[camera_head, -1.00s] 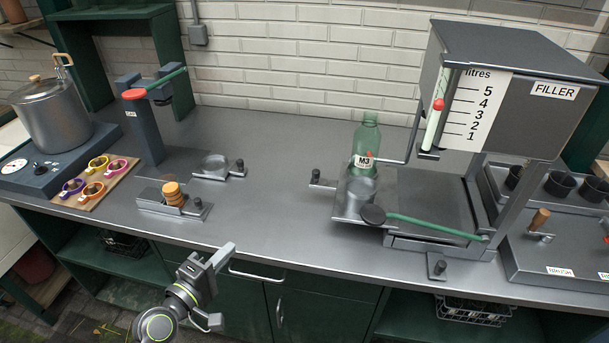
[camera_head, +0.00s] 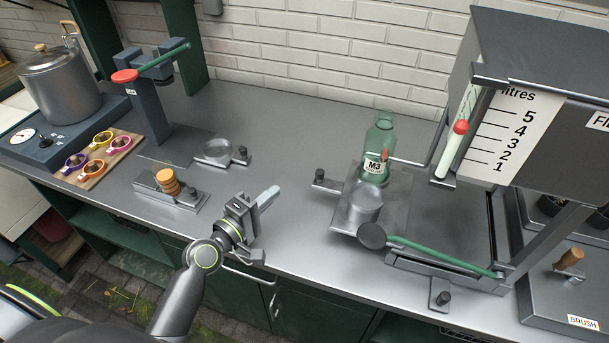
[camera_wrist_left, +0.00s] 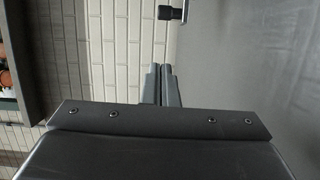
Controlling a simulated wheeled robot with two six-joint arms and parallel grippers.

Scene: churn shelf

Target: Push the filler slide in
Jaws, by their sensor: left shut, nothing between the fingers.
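The filler is the large grey machine (camera_head: 570,75) at the right, with a litre scale and a red marker. Its slide (camera_head: 390,212) is a flat plate that sticks out to the left of the filler frame. A round metal cup (camera_head: 365,205) and a green bottle (camera_head: 378,150) marked M3 stand at the plate, the bottle behind the cup. My left gripper (camera_head: 268,198) is shut and empty above the counter's front part, left of the slide and apart from it. Its closed fingers also show in the left wrist view (camera_wrist_left: 162,85). My right gripper is not in view.
A green lever with a dark knob (camera_head: 372,236) crosses the slide's front. Small black-knobbed brackets stand left (camera_head: 320,177) and in front (camera_head: 441,295) of the filler. The middle counter (camera_head: 290,150) is clear.

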